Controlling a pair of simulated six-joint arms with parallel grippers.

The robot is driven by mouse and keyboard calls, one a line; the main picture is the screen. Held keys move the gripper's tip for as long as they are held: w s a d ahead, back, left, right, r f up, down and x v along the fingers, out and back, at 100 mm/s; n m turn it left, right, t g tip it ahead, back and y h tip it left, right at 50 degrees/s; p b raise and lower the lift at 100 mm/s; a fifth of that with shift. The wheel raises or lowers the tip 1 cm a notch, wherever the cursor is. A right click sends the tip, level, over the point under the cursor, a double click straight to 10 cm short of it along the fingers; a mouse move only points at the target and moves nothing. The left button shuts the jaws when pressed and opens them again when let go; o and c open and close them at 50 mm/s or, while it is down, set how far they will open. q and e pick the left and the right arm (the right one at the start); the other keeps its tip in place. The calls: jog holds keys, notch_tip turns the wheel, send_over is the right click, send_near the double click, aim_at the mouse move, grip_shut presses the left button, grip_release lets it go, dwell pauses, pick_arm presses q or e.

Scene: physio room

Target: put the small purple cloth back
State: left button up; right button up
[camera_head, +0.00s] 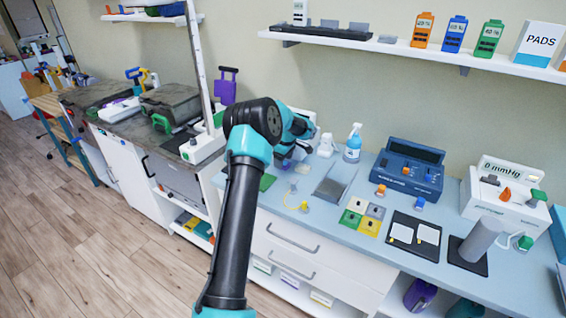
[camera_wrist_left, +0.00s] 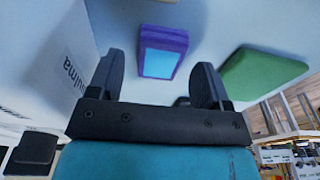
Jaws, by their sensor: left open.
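My left gripper (camera_head: 284,156) is low over the back left of the blue-grey counter, partly hidden by its own wrist. In the left wrist view its two dark fingers (camera_wrist_left: 160,68) are apart, with nothing seen held between them. A small purple block-like thing with a light blue face (camera_wrist_left: 163,50) lies beyond the fingertips, between their lines and apart from them. I cannot tell whether it is the purple cloth. A green pad (camera_wrist_left: 262,72) lies to its right; a green piece (camera_head: 267,182) shows on the counter in the head view. My right gripper is out of view.
Near the gripper are a spray bottle (camera_head: 353,143), a grey tray (camera_head: 335,182) and a yellow ring-like item (camera_head: 298,205). Further right are a blue device (camera_head: 408,168), coloured squares (camera_head: 361,216) and a white gauge unit (camera_head: 505,195). A wall shelf (camera_head: 430,52) runs above.

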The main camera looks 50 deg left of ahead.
aim_at(286, 164)
pick_arm(q)
notch_tip(286, 164, up, 11)
jog(key=d, duration=0.1)
jog(key=shift+w+d, duration=0.15)
jog(key=shift+w, duration=0.05)
dwell(0.5)
